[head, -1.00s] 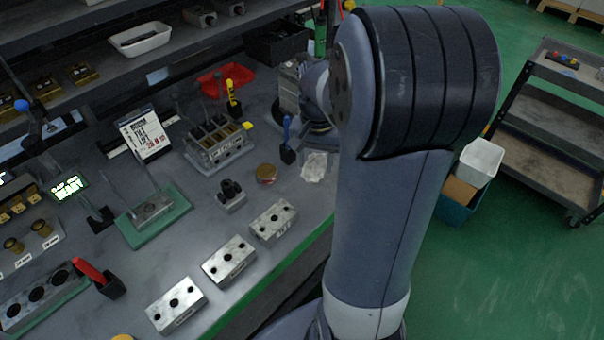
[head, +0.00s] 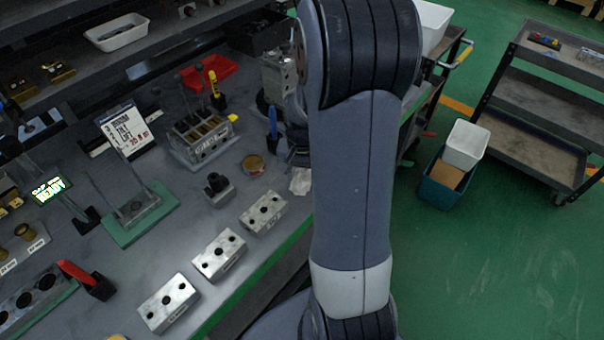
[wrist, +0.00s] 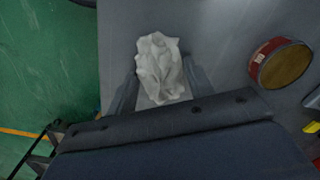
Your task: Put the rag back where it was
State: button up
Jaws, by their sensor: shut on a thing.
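The rag (wrist: 160,65) is a crumpled off-white cloth between the fingers of my gripper (wrist: 158,88) in the wrist view. The gripper is shut on it, over the grey bench top near the bench edge. In the head view a part of the rag (head: 300,181) shows just left of my arm, by the bench's right edge. I cannot tell whether the rag touches the bench.
A round red-rimmed tin (wrist: 280,64) stands right of the rag in the wrist view; it also shows in the head view (head: 254,164). Metal valve blocks (head: 220,254) line the bench front. A blue-handled tool (head: 272,128) stands behind the rag. Green floor lies beyond the edge.

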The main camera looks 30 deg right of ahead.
aim_at(302, 173)
jog(key=o, duration=0.9)
jog(key=shift+f, duration=0.1)
notch_tip(302, 173, up, 12)
jog(key=shift+p, duration=0.35)
notch_tip(302, 173, down, 12)
jog(key=shift+s+r+b, duration=0.1)
jog(key=shift+b, duration=0.3)
jog(key=shift+r, duration=1.8)
